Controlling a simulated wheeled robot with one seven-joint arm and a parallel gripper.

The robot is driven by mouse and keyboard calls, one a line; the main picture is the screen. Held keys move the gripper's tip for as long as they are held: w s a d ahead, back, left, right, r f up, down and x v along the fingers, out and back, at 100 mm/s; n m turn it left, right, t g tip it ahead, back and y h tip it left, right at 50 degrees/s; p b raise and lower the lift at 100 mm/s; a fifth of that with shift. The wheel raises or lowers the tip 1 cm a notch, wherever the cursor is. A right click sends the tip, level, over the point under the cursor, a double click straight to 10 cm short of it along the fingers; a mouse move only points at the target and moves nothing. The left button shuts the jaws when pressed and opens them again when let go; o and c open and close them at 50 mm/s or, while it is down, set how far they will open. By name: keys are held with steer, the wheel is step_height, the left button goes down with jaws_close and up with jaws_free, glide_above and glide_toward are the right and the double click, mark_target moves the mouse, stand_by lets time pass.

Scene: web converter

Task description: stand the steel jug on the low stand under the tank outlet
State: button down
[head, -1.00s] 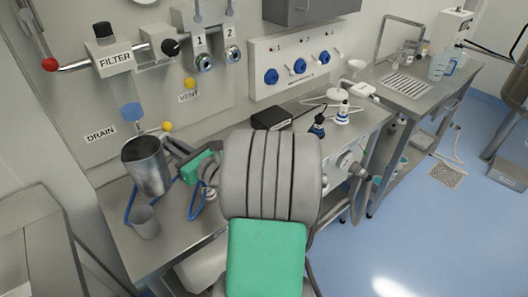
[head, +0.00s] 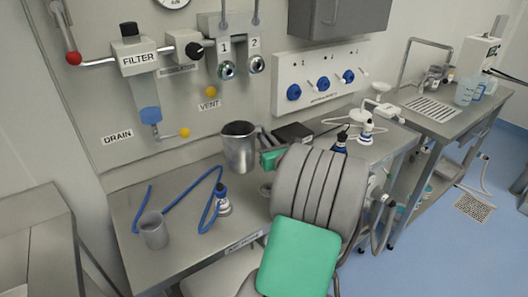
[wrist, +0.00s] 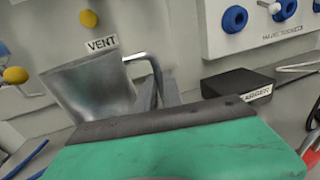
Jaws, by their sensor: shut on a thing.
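The steel jug (head: 239,152) is a tall open metal cylinder, close to upright in the head view, in front of the wall panel below the VENT label. It also shows at the left of the wrist view (wrist: 92,88), its handle (wrist: 150,68) towards the jaws. My gripper (head: 262,138) is shut on the jug's handle, at its right side. I cannot tell whether the jug's base touches the bench. A clear filter vessel with blue at its bottom (head: 149,115) hangs on the wall, left of the jug. I cannot pick out the low stand or tank outlet.
A small grey cup (head: 153,232), a blue hose (head: 176,187) and a blue-white bottle (head: 223,200) are on the steel bench (head: 190,254). A black box (head: 293,133) is behind my gripper. The bench is clear between the cup and its front edge.

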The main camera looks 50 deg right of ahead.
steer(key=f, duration=0.2)
steer(key=w+d+f, duration=0.1)
steer(key=f, duration=0.1)
steer(key=w+f, duration=0.1)
steer(key=f, duration=0.1)
steer(key=shift+w+d, duration=0.15)
steer(key=shift+w, duration=0.1)
steer(key=shift+f+b, duration=0.2)
steer(key=shift+b, duration=0.1)
steer(key=c, duration=1.5)
jaws_free()
